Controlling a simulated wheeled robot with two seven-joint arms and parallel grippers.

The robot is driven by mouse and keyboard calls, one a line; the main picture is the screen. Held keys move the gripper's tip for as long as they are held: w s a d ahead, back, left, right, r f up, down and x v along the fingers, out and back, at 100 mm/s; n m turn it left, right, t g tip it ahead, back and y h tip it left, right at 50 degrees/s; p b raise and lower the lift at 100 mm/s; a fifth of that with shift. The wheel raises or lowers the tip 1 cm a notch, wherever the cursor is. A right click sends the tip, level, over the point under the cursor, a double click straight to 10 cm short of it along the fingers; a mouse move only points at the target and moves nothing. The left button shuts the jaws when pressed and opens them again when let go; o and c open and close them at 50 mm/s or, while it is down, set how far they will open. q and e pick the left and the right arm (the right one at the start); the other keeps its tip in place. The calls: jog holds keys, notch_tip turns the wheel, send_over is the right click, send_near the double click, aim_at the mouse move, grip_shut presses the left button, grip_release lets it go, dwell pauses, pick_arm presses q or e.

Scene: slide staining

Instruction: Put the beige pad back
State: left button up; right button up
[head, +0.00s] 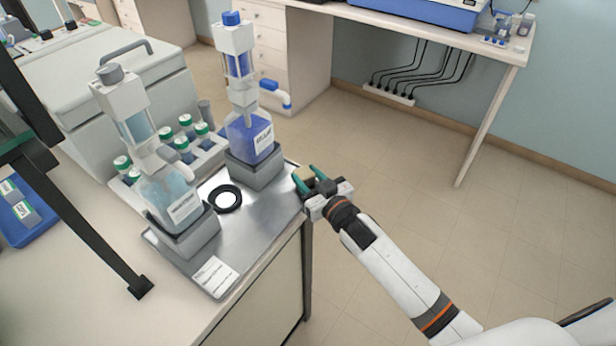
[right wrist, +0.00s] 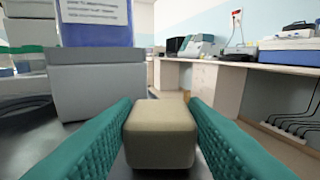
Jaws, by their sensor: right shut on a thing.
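The beige pad (right wrist: 160,132) is a small block between the teal fingers of my right gripper (right wrist: 160,135) in the right wrist view. In the head view the pad (head: 303,175) shows partly between the fingertips of my right gripper (head: 306,178), at the right edge of the metal tray (head: 262,225). I cannot tell whether the pad touches the tray. My left gripper is not in view.
On the tray stand a blue-filled bottle (head: 249,135) in a grey holder (head: 256,172), a pale blue bottle (head: 170,195) in another grey holder (head: 188,238), a black ring (head: 226,198) and a white label (head: 215,275). Green-capped bottles (head: 182,143) stand behind. The tray's front middle is clear.

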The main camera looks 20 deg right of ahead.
jog(key=shift+f, duration=0.2)
jog(key=o, duration=1)
jog(key=shift+r, duration=0.1)
jog(key=shift+o, duration=0.2)
jog(key=shift+s+r, duration=0.1)
jog(key=shift+r, duration=0.05)
jog(key=b+v, duration=0.1)
jog(key=v, duration=1)
jog(key=shift+s, duration=0.4)
jog(key=shift+d, duration=0.15)
